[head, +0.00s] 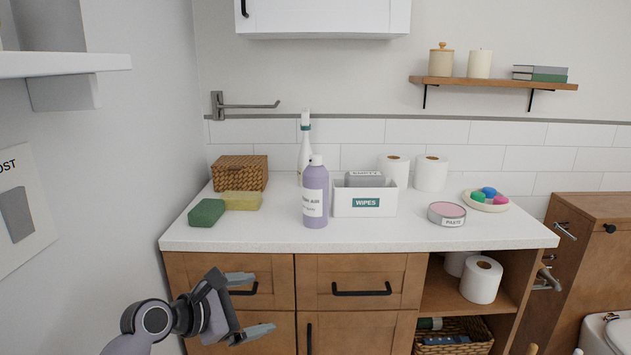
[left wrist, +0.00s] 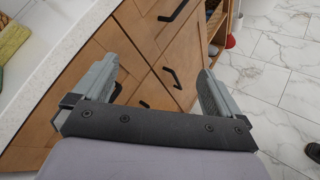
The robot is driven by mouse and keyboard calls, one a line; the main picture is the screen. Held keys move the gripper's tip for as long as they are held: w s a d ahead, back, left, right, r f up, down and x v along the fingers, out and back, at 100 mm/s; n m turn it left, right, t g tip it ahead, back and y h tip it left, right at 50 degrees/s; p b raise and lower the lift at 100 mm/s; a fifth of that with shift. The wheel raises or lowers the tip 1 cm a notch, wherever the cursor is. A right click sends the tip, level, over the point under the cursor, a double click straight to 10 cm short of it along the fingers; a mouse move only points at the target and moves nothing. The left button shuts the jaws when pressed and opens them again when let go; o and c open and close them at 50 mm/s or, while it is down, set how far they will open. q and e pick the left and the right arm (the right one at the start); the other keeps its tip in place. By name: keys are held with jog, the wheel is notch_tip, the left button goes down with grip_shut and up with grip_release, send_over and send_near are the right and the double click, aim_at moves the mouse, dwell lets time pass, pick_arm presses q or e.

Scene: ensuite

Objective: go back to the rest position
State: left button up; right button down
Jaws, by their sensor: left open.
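My left gripper (head: 252,304) is low in front of the wooden vanity (head: 276,269), below the counter edge, with its two fingers apart and nothing between them. In the left wrist view the open left gripper (left wrist: 157,78) faces the vanity's drawer and door fronts, and the space between its fingers is empty. Whether the fingers touch the wood cannot be told. My right gripper is not seen in either view.
The white counter (head: 400,236) holds a green sponge (head: 206,212), a purple bottle (head: 315,195), a wipes box (head: 365,203) and a round tin (head: 446,213). Black drawer handles (head: 361,293) stick out near the left gripper. A wall shelf (head: 65,64) is at upper left.

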pick_arm(q)
jog(key=s+a+f+m+y+p, duration=0.2)
jog(key=s+f+m, duration=0.3)
jog(key=s+f, duration=0.3)
jog(key=s+a+f+m+y+p, duration=0.2)
jog(key=s+a+f+m, duration=0.1)
jog(key=s+m, duration=0.6)
jog(key=s+a+f+m+t+y+p, duration=0.1)
jog(key=s+a+f+m+y+p, duration=0.2)
jog(key=s+m, duration=0.5)
jog(key=s+f, duration=0.1)
jog(key=s, duration=0.4)
jog(key=shift+m, duration=0.4)
jog(key=shift+s+a, duration=0.1)
